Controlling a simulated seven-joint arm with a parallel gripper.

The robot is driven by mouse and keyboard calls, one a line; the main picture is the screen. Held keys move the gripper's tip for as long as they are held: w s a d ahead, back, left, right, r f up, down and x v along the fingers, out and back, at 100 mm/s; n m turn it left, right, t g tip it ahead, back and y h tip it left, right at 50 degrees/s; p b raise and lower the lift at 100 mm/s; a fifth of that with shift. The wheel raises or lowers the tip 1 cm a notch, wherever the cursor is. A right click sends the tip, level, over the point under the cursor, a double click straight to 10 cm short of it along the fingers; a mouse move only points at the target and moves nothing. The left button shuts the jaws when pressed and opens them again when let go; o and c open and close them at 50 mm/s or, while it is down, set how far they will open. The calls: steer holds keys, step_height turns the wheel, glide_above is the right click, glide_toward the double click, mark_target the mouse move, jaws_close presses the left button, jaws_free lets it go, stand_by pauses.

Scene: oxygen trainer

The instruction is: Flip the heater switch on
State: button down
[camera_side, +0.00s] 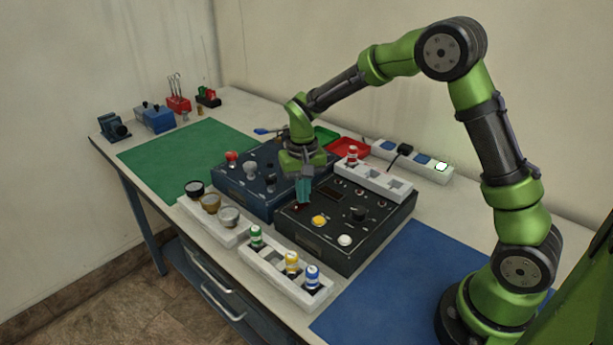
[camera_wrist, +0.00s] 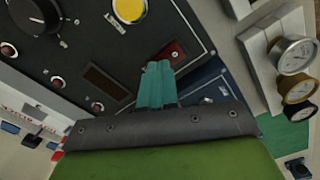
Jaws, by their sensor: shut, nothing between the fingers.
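My gripper (camera_side: 302,200) has teal fingers, pressed together and pointing down at the left edge of the black control panel (camera_side: 345,255). Little of the switch shows in the side view, beneath the fingertips.
The black panel also has a yellow button (camera_side: 319,221), a white button (camera_side: 344,240) and a dark knob (camera_side: 358,214). A blue panel (camera_side: 255,197) adjoins it. A white gauge rack (camera_side: 240,238) and a bottle rack (camera_side: 270,270) stand in front. The green mat (camera_side: 180,155) is clear.

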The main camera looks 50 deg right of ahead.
steer(key=shift+f, duration=0.25)
steer(key=shift+r, duration=3.55)
steer(key=shift+f, duration=0.2)
steer(key=shift+s+a+f, duration=0.15)
steer(key=shift+s+f, duration=0.15)
steer(key=shift+s, duration=0.25)
steer(key=s+a+r+n+t+y, duration=0.1)
steer(key=s+r+t, duration=0.2)
steer(key=s+r, duration=0.3)
steer(key=s+a+r+n+t+y, duration=0.1)
steer(key=s+r+t, duration=0.3)
steer(key=s, duration=0.9)
steer(key=shift+s+a+r, duration=0.35)
steer(key=shift+a+r, duration=0.05)
steer(key=shift+r, duration=0.45)
